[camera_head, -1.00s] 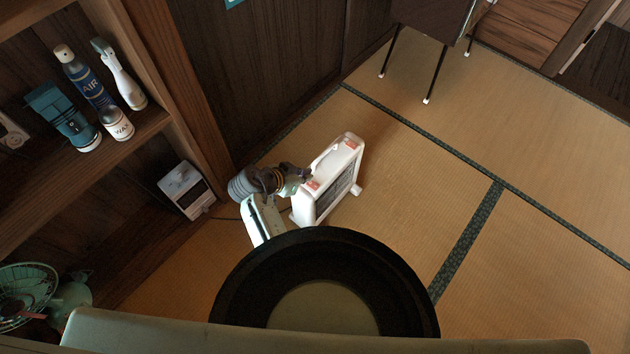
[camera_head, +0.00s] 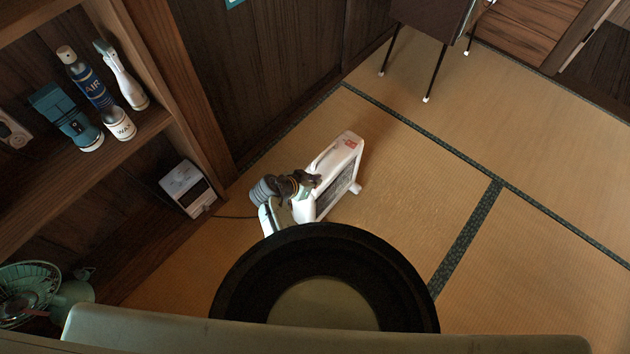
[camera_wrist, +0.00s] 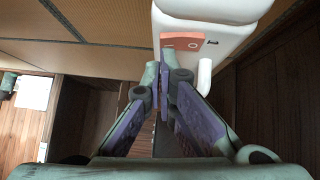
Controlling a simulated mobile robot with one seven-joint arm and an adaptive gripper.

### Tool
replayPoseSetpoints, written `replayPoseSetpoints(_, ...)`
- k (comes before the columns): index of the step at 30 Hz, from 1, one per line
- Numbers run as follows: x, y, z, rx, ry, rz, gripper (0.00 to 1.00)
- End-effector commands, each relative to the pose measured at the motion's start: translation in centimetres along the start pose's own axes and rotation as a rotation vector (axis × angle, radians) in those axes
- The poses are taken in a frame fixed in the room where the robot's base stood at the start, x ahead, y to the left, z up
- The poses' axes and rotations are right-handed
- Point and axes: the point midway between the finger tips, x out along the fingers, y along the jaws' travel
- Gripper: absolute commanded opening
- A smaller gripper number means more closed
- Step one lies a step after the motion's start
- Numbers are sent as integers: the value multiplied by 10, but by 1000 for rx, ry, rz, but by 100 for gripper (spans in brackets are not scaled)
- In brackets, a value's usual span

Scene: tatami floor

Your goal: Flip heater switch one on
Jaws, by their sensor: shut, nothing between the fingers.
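A white heater (camera_head: 330,179) stands on the tatami with a dark grille on its right face and an orange-red patch at its far top end. My gripper (camera_head: 314,180) is over the heater's near top end and hides the patch there. In the wrist view the white heater (camera_wrist: 225,15) fills the top, with an orange switch panel (camera_wrist: 186,43) on its end. My gripper (camera_wrist: 163,66) is shut and empty, its purple-sided fingers together at the panel's lower edge. I cannot tell whether the tips touch the panel, or which way the switch is set.
A wooden shelf (camera_head: 150,128) with bottles stands at the left. A white box-like device (camera_head: 188,188) sits at its base, and a green fan (camera_head: 30,290) is at the lower left. A dark-legged cabinet (camera_head: 430,30) stands at the back. The tatami right of the heater is clear.

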Motion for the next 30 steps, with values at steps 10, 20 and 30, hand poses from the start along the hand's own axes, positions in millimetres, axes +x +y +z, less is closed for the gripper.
replayPoseSetpoints(10, 6, 3, 7, 55, -2, -55, 0)
replayPoseSetpoints(20, 3, -8, 3, 56, -1, -56, 0)
replayPoseSetpoints(30, 1, -11, 1, 55, -1, -55, 0)
